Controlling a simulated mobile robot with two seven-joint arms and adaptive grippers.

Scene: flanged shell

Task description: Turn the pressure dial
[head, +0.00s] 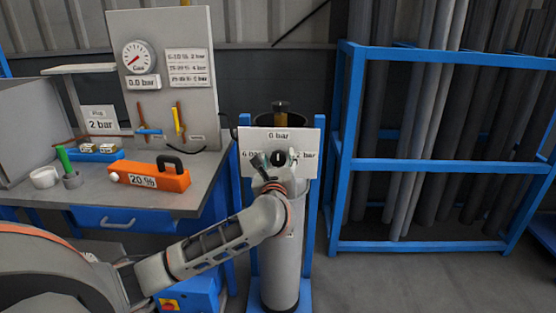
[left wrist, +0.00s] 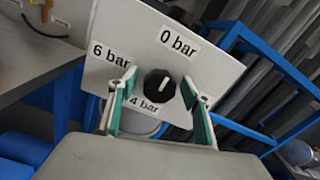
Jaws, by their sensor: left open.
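The pressure dial is a black round knob (left wrist: 157,88) on a white panel (left wrist: 112,22) with labels 0 bar, 6 bar and 4 bar. Its white mark points up toward the 0 bar label. In the head view the panel (head: 256,134) stands in front of a grey cylinder, and my gripper partly hides the knob and lower labels. My left gripper (head: 276,160) is open in front of the panel. In the left wrist view its teal-padded fingers (left wrist: 160,88) stand on either side of the knob, with gaps visible. My right gripper is not in view.
A gauge (head: 139,57) on the grey board shows 0.0 bar. An orange block (head: 150,178) marked 20 % lies on the workbench (head: 205,170) at left. A blue rack (head: 430,164) with grey pipes stands at right. Blue posts flank the cylinder (head: 280,275).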

